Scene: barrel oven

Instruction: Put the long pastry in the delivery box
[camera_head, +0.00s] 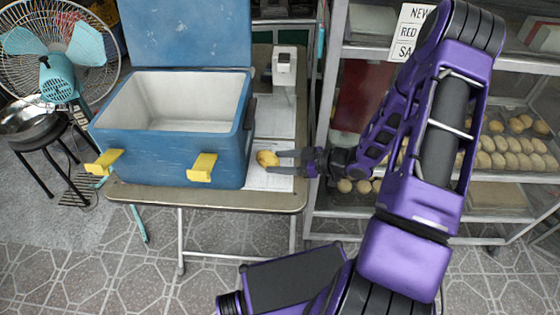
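The delivery box (215,140) is blue with a pale inside and yellow latches. It stands on the table with its lid raised at the back, and the part of its inside in view looks empty. A golden-brown pastry (266,158) is just right of the box, over white paper on the table. My gripper (274,160) comes in from the right with its two fingers apart and its tips at the pastry's right end. I cannot tell whether the fingers press on the pastry or whether it rests on the paper.
A small white device (284,67) stands behind the pastry on the table (150,194). A metal rack with trays of several rolls (510,160) is at the right. A fan (58,75) and a stool with a metal bowl (32,125) stand at the left.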

